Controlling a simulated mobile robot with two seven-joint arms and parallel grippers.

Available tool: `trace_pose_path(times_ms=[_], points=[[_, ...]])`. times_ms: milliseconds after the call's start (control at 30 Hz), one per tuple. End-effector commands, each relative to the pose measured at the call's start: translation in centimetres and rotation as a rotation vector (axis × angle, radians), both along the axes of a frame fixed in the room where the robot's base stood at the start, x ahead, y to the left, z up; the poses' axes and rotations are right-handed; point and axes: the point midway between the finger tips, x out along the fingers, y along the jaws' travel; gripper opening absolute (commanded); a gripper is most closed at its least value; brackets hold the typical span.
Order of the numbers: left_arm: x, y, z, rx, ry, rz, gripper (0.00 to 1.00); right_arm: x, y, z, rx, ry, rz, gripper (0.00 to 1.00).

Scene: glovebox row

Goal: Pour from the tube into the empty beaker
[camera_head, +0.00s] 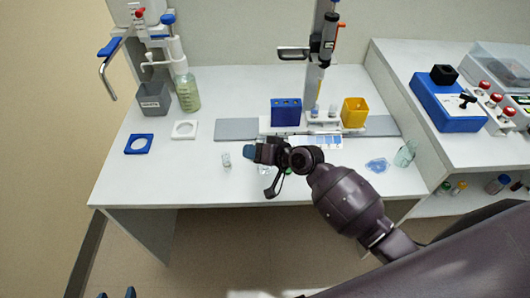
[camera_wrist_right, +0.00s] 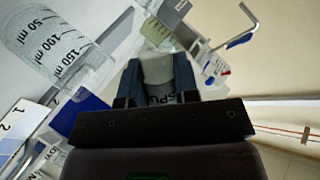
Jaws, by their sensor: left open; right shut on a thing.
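My right gripper (camera_head: 257,153) reaches in from the right over the middle of the bench. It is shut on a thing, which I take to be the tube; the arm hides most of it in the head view. In the right wrist view, a grey shape with lettering shows between the blue fingers (camera_wrist_right: 157,85); I cannot tell whether it is held or behind. A clear graduated vessel (camera_wrist_right: 50,45) shows large at upper left there. A small clear vessel (camera_head: 226,160) stands left of the gripper. A clear beaker (camera_head: 404,153) stands at right. My left gripper (camera_head: 116,293) is open at the bottom edge.
Behind the gripper stand a blue rack (camera_head: 286,113), a yellow container (camera_head: 354,112) and a stand (camera_head: 315,85). A grey bin (camera_head: 153,98), green-tinted bottle (camera_head: 187,92) and blue square holder (camera_head: 138,144) are at left. The bench's front left is clear.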

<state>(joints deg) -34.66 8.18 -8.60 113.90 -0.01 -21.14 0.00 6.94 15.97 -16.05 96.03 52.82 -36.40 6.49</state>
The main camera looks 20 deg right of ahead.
Motion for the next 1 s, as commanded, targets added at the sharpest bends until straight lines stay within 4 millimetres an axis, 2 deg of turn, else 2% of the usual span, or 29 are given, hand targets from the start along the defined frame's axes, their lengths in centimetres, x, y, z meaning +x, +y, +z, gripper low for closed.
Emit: trace_pose_path(times_ms=[1000], points=[[0.36, -0.07, 0.01, 0.000, -0.008, -0.002, 0.58, 0.04, -0.03, 0.29, 0.051, 0.032, 0.000, 0.06]])
